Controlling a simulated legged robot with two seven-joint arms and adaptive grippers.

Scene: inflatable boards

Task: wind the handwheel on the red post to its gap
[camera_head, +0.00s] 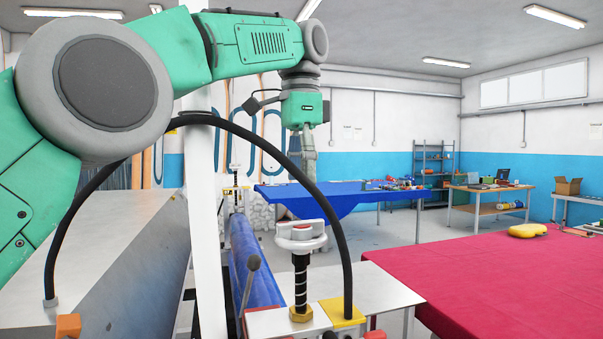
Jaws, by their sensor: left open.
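A pale grey handwheel (301,237) sits on top of an upright black threaded screw (300,285) with a brass nut (300,313) at its foot. The post under it is mostly cut off by the bottom edge; small red parts (374,336) show there. A notch or gap in the wheel is not clear at this size. My left gripper (308,170) hangs from the green arm, pointing down, above the handwheel in the picture and apart from it. It is open and empty. A second, smaller handwheel (235,170) stands farther back. My right gripper is not in view.
A blue roll (253,262) runs back from the near post, beside a grey metal machine body (120,265). A black cable arches in front. A red-covered table (510,275) with a yellow item (527,230) is at right. A blue-covered table (335,195) stands behind.

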